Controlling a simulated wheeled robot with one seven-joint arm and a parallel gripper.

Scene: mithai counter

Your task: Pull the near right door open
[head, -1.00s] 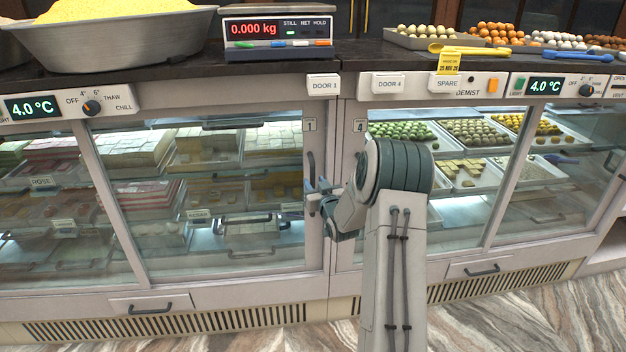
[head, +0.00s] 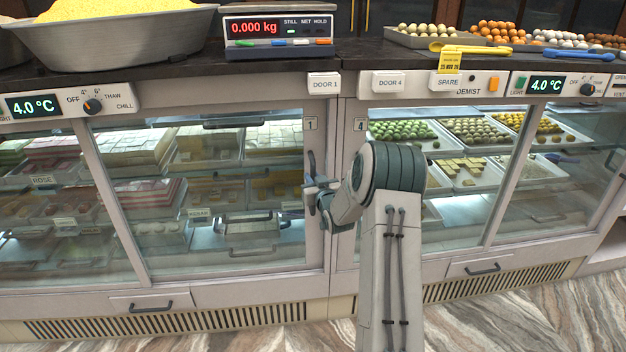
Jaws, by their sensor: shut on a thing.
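The glass door marked 1 (head: 318,260) is in the left half of the counter front, under the DOOR 1 plate. It looks shut, its right frame edge beside the frame of door 4 (head: 348,245). A dark upright handle (head: 311,161) is on door 1's right frame. My gripper (head: 312,190) is at the handle's lower part and shut on it; the fingers partly hide the handle there. My arm covers part of door 4's left side, and no handle of door 4 shows.
A steel bowl of yellow grains (head: 120,38) and a scale (head: 279,36) stand on the dark countertop. Trays of round sweets (head: 436,42) are at the right. A low drawer pull (head: 151,308) is below door 1. The marbled floor in front is clear.

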